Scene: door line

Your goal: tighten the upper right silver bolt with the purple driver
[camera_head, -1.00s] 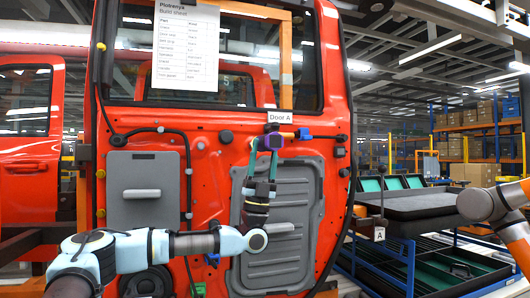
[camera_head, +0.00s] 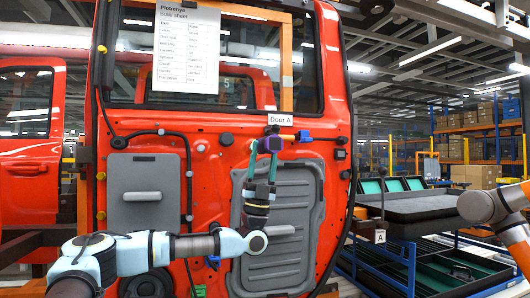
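My gripper (camera_head: 262,150) is raised in front of the upper right part of the red door panel (camera_head: 225,160), just below the "Door A" label (camera_head: 282,119).
A blue piece (camera_head: 304,136) sits right of the driver. A grey panel with a handle (camera_head: 296,195) lies behind my arm, and a grey box (camera_head: 143,190) is on the door's left. A build sheet (camera_head: 186,50) hangs above. A dark-topped cart (camera_head: 420,205) stands at right.

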